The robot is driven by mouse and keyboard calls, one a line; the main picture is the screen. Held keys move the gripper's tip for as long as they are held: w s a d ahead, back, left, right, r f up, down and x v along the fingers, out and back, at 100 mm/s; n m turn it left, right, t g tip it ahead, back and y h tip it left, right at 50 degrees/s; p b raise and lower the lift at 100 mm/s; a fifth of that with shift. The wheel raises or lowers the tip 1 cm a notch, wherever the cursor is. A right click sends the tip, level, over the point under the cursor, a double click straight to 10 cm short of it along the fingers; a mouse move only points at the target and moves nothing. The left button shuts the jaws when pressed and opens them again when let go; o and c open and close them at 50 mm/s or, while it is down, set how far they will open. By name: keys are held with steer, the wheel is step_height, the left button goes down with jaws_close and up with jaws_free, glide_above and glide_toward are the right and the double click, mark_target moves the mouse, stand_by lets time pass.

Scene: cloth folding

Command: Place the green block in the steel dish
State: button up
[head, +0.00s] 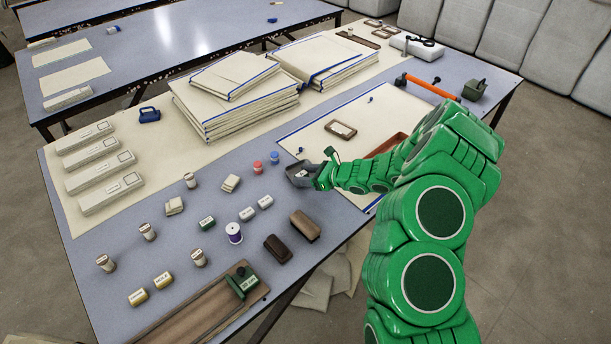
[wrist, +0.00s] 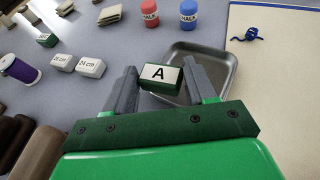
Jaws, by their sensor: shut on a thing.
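My gripper (wrist: 158,84) is shut on a green block (wrist: 161,87) with a white label reading "A". The steel dish (wrist: 222,58), a shallow grey tray with a raised rim, lies just beyond the fingers in the wrist view. The block overlaps the dish's near left part in that view; its height above the dish is hard to tell. In the head view my gripper (head: 308,176) is at the dish's place on the table, and the dish is mostly hidden there. Another green block with a white label (head: 207,222) lies apart on the table.
Red and blue chalk jars (wrist: 150,14) stand beyond the dish. White labelled blocks (wrist: 90,67), a purple thread spool (head: 234,233) and brown blocks (head: 305,225) lie left of and nearer than the dish. A cream cloth with blue edging (wrist: 280,70) lies to the right.

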steer(key=shift+f, duration=0.5)
steer(key=o, duration=1)
steer(key=shift+r, duration=0.15)
steer(key=shift+d+r, duration=0.15)
steer(key=shift+r, duration=0.05)
steer(key=v, duration=1.1)
steer(key=shift+s+d+r, duration=0.15)
steer(key=shift+d+r, duration=0.1)
